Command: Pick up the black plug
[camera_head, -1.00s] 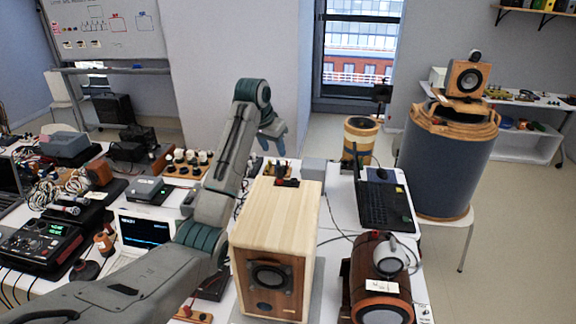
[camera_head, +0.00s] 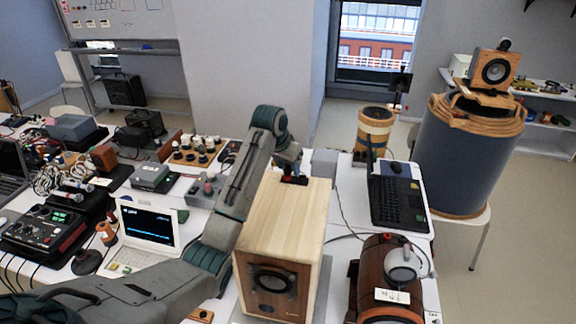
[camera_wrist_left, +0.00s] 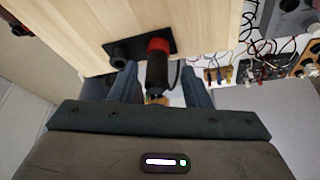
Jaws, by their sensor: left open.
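The wooden speaker box (camera_head: 270,230) stands in the middle of the head view. A small black plate (camera_head: 296,180) lies on its top near the back edge, and it also shows in the left wrist view (camera_wrist_left: 140,48). A short black plug or post (camera_wrist_left: 117,60) stands on the plate's left part there. Beside it, a black plug with a red collar (camera_wrist_left: 157,62) stands between my left fingers in the picture. My left gripper (camera_wrist_left: 159,72) is open and points at the plate; in the head view it (camera_head: 289,166) is just above the plate, partly hiding it. I cannot tell whether it touches anything.
A black laptop (camera_head: 398,200) and a dark wooden barrel-like speaker (camera_head: 385,265) stand to the right of the box. A white laptop (camera_head: 148,225) and audio gear (camera_head: 45,230) crowd the left. A tray of knobs (camera_head: 195,152) is behind.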

